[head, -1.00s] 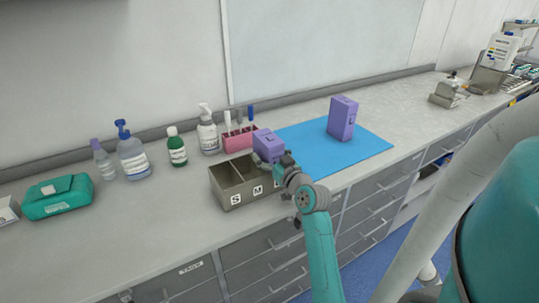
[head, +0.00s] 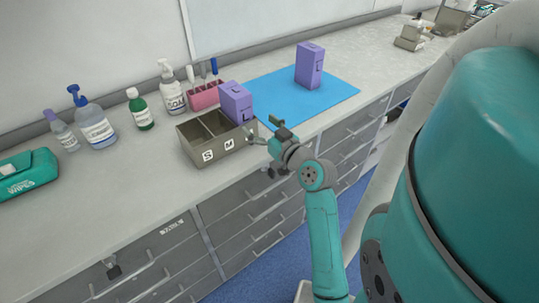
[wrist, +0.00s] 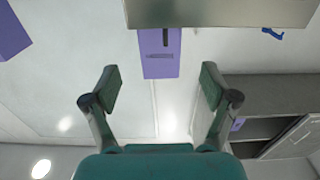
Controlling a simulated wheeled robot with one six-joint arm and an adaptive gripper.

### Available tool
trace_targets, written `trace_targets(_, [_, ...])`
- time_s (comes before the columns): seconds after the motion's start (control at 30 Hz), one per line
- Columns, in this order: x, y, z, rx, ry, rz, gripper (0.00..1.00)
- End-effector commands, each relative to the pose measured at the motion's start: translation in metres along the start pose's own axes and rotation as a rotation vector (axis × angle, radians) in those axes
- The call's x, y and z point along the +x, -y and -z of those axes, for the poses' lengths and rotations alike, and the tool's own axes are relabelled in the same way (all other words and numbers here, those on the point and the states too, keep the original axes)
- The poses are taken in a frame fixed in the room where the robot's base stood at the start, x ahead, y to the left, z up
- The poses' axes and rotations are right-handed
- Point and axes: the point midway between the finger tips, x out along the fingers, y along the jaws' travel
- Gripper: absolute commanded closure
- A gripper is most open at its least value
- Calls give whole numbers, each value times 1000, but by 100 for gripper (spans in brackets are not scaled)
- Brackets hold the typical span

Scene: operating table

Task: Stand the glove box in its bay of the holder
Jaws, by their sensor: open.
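The grey holder (head: 190,152) stands near the counter's front edge with its S and M labels facing front. A purple glove box (head: 236,102) stands about upright at the holder's right-end bay, its top above the rim; its base is hidden. In the wrist view, which looks upside down, this box (wrist: 158,55) sticks out from the holder (wrist: 220,12). My gripper (head: 264,129) is open and empty just right of the holder. Its fingers (wrist: 160,92) are spread in the wrist view, apart from the box. A second purple box (head: 310,66) stands on the blue mat.
The blue mat (head: 285,103) lies right of the holder. A pink caddy (head: 205,96) stands close behind the holder. Bottles (head: 96,125) and a teal wipes pack (head: 28,174) are to the left. The counter in front of the bottles is clear.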

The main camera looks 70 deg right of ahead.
Motion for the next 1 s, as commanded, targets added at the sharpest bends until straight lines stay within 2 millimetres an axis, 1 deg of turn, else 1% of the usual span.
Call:
trace_targets(0.07, [-1, 1, -1, 1, 1, 0, 15])
trace_targets(0.17, [-3, 10, -8, 10, 11, 4, 15])
trace_targets(0.27, [-10, 32, -28, 36, 36, 11, 15])
trace_targets(0.37, [-26, 66, -55, 67, 71, 23, 15])
trace_targets(0.4, [-35, 80, -67, 78, 87, 29, 15])
trace_targets(0.47, [-49, 100, -82, 89, 109, 37, 15])
trace_targets(0.5, [-59, 113, -92, 95, 123, 43, 15])
trace_targets(0.57, [-76, 130, -105, 100, 145, 55, 15])
trace_targets(0.6, [-88, 141, -112, 101, 157, 64, 15])
trace_targets(0.67, [-108, 156, -123, 100, 175, 78, 15])
trace_targets(0.7, [-121, 166, -129, 99, 187, 90, 15])
trace_targets(0.77, [-141, 178, -137, 92, 204, 110, 15])
trace_targets(0.8, [-155, 186, -142, 86, 213, 125, 15])
trace_targets(0.87, [-177, 196, -147, 76, 225, 149, 15])
trace_targets(1.0, [-228, 213, -154, 45, 250, 218, 15])
